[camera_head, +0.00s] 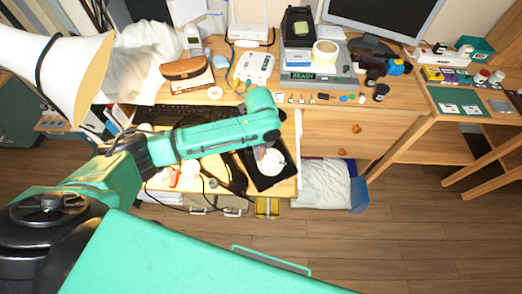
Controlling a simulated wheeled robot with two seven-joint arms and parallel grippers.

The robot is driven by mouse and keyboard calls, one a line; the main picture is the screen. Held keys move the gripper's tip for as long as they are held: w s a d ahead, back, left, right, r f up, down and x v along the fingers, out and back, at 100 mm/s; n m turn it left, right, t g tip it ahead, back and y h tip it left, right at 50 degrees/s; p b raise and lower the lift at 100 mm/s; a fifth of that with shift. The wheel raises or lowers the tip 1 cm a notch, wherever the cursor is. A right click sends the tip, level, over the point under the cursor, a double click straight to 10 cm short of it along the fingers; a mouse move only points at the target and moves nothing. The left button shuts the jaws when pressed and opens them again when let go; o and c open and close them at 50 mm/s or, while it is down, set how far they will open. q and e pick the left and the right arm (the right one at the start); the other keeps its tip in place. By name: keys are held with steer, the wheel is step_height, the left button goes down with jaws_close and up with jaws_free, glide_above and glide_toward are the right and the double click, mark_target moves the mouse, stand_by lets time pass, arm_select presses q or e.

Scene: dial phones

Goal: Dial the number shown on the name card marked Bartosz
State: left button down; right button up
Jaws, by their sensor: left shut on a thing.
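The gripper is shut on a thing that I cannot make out. A white device with buttons (253,66), possibly a phone, sits at the back of the desk. A cordless handset (193,37) stands behind it to the left. A grey device with a green READY display (300,76) lies to the right. Small cards (302,99) lie in front of it, too small to read. My right gripper is not in view.
A keyboard (175,113) lies partly under my arm. A brown pouch (187,72), a tape roll (325,52), a drill (372,68) and a monitor (385,15) crowd the back. A white lamp (70,62) is at left.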

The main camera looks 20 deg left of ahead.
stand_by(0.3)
arm_select(q)
steer(key=shift+w+r, duration=0.25)
steer(key=shift+w, duration=0.35)
steer(key=shift+w+d+r, duration=0.1)
steer(key=shift+w+d, duration=0.05)
steer(key=shift+w, duration=0.45)
steer(key=shift+d, duration=0.1)
steer(key=shift+w+d, duration=0.3)
steer(key=shift+w, duration=0.2)
